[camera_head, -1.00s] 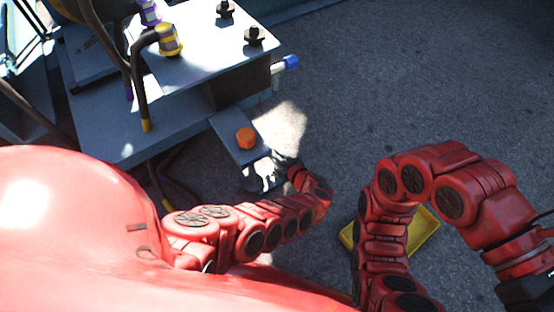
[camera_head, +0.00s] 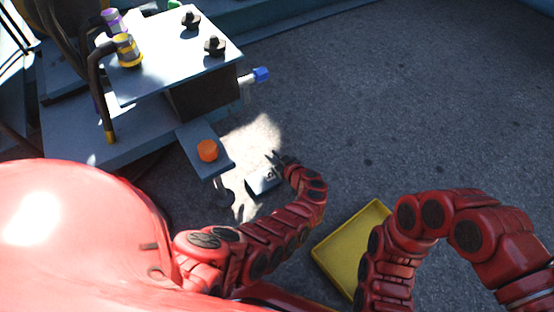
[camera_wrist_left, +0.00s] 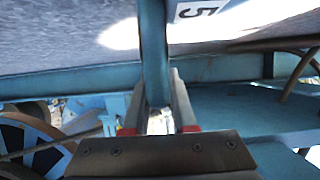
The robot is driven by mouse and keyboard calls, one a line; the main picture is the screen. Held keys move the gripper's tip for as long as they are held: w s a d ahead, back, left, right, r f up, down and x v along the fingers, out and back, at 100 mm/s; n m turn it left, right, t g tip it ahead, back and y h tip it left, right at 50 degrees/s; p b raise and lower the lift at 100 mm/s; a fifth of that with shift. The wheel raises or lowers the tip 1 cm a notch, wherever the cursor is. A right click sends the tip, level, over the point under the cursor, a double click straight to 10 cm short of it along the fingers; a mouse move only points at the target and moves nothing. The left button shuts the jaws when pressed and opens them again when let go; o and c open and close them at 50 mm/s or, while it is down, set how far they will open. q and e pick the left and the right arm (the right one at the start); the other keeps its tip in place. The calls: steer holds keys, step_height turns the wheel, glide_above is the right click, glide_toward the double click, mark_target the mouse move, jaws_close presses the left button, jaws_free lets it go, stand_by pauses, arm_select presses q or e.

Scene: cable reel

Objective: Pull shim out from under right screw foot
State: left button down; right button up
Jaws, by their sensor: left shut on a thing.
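The right screw foot has an orange hex head (camera_head: 207,150) on a grey bracket, and its stem and pad (camera_head: 222,190) reach down below. In the left wrist view, my left gripper's fingers (camera_wrist_left: 157,110) close around a narrow blue bar (camera_wrist_left: 153,50), apparently part of the shim. My right gripper is out of view.
A yellow tray (camera_head: 342,240) lies on the floor, partly behind my right arm. The grey machine (camera_head: 175,50) with cables and a blue-tipped fitting (camera_head: 261,75) stands at upper left. Concrete floor (camera_head: 400,130) is open to the right.

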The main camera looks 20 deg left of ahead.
arm_select(q)
steer(key=shift+w+d, duration=0.2)
steer(key=shift+w, duration=0.05)
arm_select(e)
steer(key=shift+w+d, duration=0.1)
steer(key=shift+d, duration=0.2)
arm_select(q)
steer(key=c, duration=0.6)
jaws_free()
steer(key=shift+c, duration=0.2)
steer(key=p+v, duration=0.6)
steer(key=v, duration=1.1)
steer(key=shift+s, duration=0.15)
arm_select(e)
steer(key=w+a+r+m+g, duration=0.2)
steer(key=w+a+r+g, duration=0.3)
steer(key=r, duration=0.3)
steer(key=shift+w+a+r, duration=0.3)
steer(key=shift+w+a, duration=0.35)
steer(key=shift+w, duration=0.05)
arm_select(q)
steer(key=shift+d+r, duration=0.1)
steer(key=shift+d, duration=0.1)
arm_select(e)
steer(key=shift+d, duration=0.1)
